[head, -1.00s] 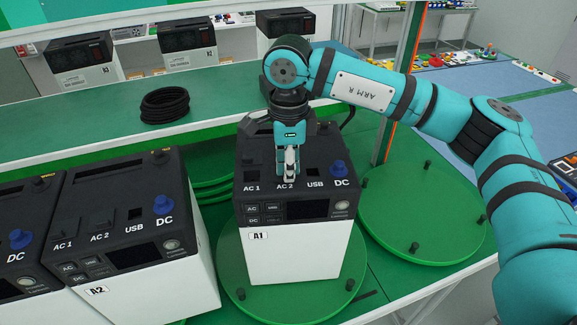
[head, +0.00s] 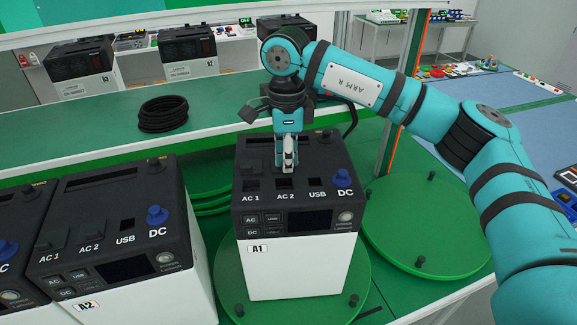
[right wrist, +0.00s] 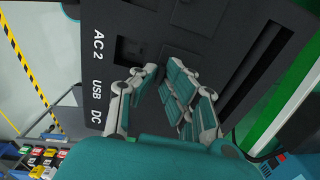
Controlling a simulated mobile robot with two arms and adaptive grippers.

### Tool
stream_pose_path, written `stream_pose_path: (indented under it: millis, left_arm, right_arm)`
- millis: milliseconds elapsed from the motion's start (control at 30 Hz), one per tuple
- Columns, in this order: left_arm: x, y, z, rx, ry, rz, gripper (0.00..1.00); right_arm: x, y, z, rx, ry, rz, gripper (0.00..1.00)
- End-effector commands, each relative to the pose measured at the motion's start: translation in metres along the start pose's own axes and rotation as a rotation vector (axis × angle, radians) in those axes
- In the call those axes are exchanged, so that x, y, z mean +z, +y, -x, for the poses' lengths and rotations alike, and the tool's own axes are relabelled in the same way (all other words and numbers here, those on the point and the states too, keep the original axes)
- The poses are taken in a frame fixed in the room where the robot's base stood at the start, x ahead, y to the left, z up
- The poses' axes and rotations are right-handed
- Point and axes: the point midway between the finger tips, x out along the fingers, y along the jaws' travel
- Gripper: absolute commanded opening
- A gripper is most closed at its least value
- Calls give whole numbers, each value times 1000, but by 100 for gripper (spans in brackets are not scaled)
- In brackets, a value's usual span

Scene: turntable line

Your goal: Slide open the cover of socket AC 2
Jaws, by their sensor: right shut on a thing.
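Power unit A1 (head: 298,265), with a white body and black top, stands on a green round turntable (head: 360,265) in the head view. Socket AC 2 (head: 286,185) shows as a dark square opening in its top, above the AC 2 label. It also shows in the right wrist view (right wrist: 132,48). My right gripper (head: 288,170) points down just behind this opening, with its fingers close together on the cover of AC 2. The cover itself is mostly hidden by the fingers. My left gripper is not in view.
Unit A2 (head: 150,290) stands to the left, with another unit beside it. Socket AC 1 (head: 251,184) and a blue DC knob (head: 342,178) flank AC 2. An empty turntable (head: 430,225) is at right. A black cable coil (head: 163,113) lies on the shelf behind.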

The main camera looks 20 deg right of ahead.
Motion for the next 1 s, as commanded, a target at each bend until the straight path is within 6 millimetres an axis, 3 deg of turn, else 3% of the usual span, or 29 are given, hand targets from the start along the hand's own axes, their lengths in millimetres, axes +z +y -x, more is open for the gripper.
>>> stream_pose_path:
  millis: [167,200,333,667,833,1000]
  left_arm:
    - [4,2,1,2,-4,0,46]
    - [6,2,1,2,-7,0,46]
    - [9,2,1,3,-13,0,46]
    - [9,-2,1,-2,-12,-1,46]
    - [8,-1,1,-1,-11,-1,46]
    - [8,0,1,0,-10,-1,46]
  right_arm:
    - [-2,-4,3,-13,-4,-11,0]
    - [-2,-4,3,-13,-5,-11,13]
    - [-2,-4,3,-11,-4,-10,30]
    - [-1,-3,5,-9,-4,-9,31]
    - [-1,-3,29,-10,-5,-9,31]
    - [-1,-3,67,-11,-5,-9,31]
